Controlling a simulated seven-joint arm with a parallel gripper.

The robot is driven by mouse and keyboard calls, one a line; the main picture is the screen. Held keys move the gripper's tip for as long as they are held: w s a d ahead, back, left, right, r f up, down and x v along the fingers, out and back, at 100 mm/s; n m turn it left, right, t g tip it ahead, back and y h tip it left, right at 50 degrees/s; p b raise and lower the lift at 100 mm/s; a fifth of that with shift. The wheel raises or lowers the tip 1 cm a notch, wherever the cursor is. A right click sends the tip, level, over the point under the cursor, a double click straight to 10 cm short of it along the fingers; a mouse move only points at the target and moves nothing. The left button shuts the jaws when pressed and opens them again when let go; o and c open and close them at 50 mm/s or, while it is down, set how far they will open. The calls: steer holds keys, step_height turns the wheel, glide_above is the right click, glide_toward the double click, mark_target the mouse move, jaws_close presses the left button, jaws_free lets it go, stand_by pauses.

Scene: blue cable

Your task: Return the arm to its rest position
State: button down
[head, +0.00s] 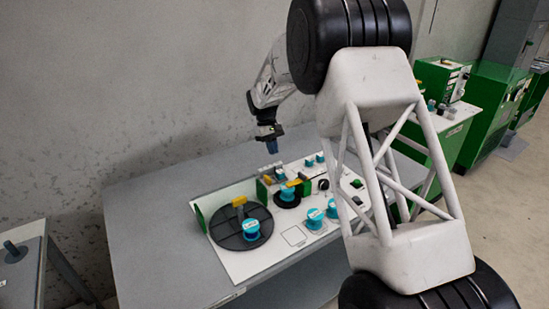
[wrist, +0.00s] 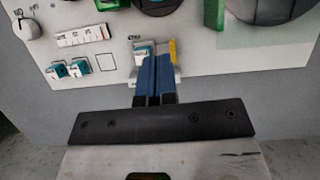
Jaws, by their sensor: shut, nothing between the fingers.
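My gripper (head: 271,146) hangs above the back part of the white panel (head: 246,262), with its blue fingers pointing down. In the wrist view my gripper (wrist: 155,62) shows its two blue fingers side by side, shut and with nothing between them. The fingertips overlap a small connector holder with a yellow piece (wrist: 173,50) in that view. I cannot tell from it how far above they are. My white lattice arm link covers the right part of the panel in the head view.
On the panel stand a dark disc (head: 228,238) with a teal-topped knob (head: 251,229), a smaller disc with a teal knob (head: 287,193), and more teal knobs (head: 314,218). The grey table (head: 150,225) is bare at left. Green cabinets (head: 490,110) stand behind at right.

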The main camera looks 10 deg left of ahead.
steer(key=shift+a+r, duration=0.1)
steer(key=shift+r, duration=0.2)
steer(key=s+d+r+m+t+y, duration=0.1)
steer(key=s+d+r+m, duration=0.1)
steer(key=s+d+r, duration=1)
steer(key=s+d+r+m+t+y, duration=0.1)
steer(key=s+d+r+m, duration=0.2)
steer(key=s+d+r, duration=0.65)
steer(key=s+d+f+m+t, duration=0.1)
steer(key=s+d, duration=0.5)
steer(key=s, duration=0.4)
steer(key=s+d+f+m+t, duration=0.1)
steer(key=s+d, duration=0.4)
steer(key=s, duration=0.6)
steer(key=s+d+f+m+t+y, duration=0.1)
steer(key=s+d+f+m, duration=0.1)
steer(key=s+d, duration=0.4)
steer(key=s+f, duration=0.1)
steer(key=s, duration=0.4)
steer(key=shift+d+m+t, duration=0.3)
steer(key=shift+d, duration=0.05)
